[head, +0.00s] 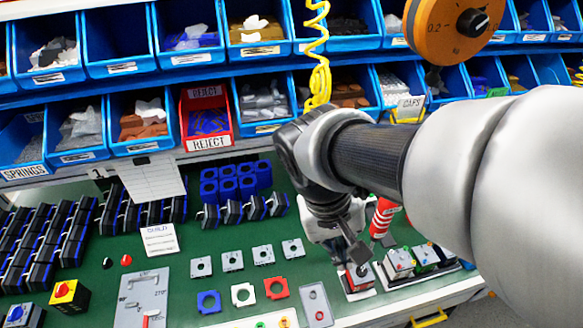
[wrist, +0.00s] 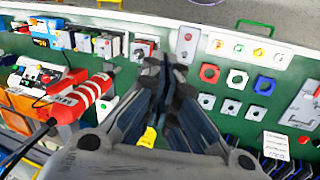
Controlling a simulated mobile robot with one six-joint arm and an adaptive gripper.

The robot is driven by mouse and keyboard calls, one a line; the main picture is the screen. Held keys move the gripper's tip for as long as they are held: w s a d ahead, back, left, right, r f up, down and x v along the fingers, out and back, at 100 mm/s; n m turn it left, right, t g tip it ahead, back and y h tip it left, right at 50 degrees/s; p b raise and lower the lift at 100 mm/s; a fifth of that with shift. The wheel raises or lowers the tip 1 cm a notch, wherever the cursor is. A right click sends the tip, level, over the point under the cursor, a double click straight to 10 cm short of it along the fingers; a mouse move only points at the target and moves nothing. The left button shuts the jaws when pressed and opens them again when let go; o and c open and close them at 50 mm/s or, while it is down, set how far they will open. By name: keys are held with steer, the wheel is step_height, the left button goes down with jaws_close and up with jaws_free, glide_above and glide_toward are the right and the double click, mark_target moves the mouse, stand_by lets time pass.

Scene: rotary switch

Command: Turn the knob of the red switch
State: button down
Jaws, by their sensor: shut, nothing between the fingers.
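The red switch (head: 352,283) is a small block with a red top at the front edge of the green bench, in the head view. In the wrist view the red switch (wrist: 142,48) shows just ahead and left of the fingertips. My gripper (head: 362,268) points down at the switch, its fingers shut and empty. In the wrist view my gripper (wrist: 164,60) has its fingertips together beside the switch. The knob is mostly hidden behind the fingers, and I cannot tell whether they touch it.
Other switches on grey bases (head: 399,263) stand close to the right. A red-and-white striped tool (head: 382,217) is just behind. A grey plate with a red button (head: 316,304) lies to the left. Blue bins (head: 125,68) line the back, and a yellow coiled cord (head: 319,60) hangs above.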

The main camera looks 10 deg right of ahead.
steer(key=w+a+f+n+t+h, duration=0.1)
steer(key=w+f+h, duration=0.2)
steer(key=f, duration=0.7)
steer(key=w+a+f+n+t+h, duration=0.1)
steer(key=w+a+f+h, duration=0.1)
steer(key=f+h, duration=0.5)
steer(key=w+a+f+n+t+h, duration=0.1)
steer(key=w+f+h, duration=0.3)
steer(key=f, duration=0.8)
steer(key=shift+w+a+f+t+h, duration=0.3)
steer(key=shift+w+a+t+h, duration=0.1)
steer(key=shift+w, duration=0.05)
glide_toward(362, 271)
steer(key=w, duration=0.2)
steer(key=w+d, duration=0.2)
steer(key=w, duration=0.1)
steer(key=shift+w+d+f+b, duration=0.15)
steer(key=shift+w+f+b, duration=0.2)
steer(key=shift+s+d, duration=0.7)
steer(key=shift+d, duration=0.3)
steer(key=shift+s+d, duration=0.4)
steer(key=shift+d, duration=0.1)
